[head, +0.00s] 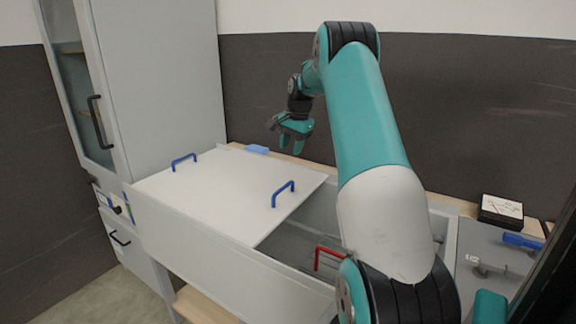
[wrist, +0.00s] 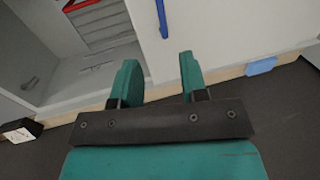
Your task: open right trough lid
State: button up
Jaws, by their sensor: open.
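A white trough lid (head: 225,195) with two blue handles lies over the left part of a long grey trough (head: 215,240). The right part of the trough is uncovered, and its inside shows. The right blue handle (head: 283,193) stands near the lid's right edge; a blue handle (wrist: 162,18) also shows at the top of the wrist view. The left blue handle (head: 184,161) is near the cabinet. My gripper (head: 291,143) is open and empty above the trough's back edge, apart from the handles. In the wrist view its fingers (wrist: 158,68) are spread. My arm hides part of the trough's right side.
A red handle (head: 328,257) and wire racks are inside the uncovered part. A tall grey cabinet (head: 160,75) stands at the left. A blue object (head: 257,149) is on the back ledge. A black meter (head: 501,211) and a blue-handled item (head: 522,241) are at the right.

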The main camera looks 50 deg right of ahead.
jog(key=shift+s+r, duration=0.2)
jog(key=shift+r, duration=1.05)
jog(key=a+r+n+y, duration=0.15)
jog(key=a+n, duration=0.25)
jog(key=a, duration=0.7)
jog(key=s+a+r+n, duration=0.15)
jog(key=a+n, duration=0.25)
jog(key=a, duration=0.7)
jog(key=w+a+r+n+y, duration=0.15)
jog(key=a+n, duration=0.25)
jog(key=a, duration=0.7)
jog(key=s+a+f+n+g, duration=0.1)
jog(key=s+a+n, duration=0.5)
jog(key=s+a, duration=0.4)
jog(key=s+a+f+n+g+y, duration=0.1)
jog(key=s+a+n, duration=0.5)
jog(key=s+a, duration=0.4)
jog(key=s, duration=0.5)
jog(key=shift+s, duration=0.15)
jog(key=shift+a, duration=0.1)
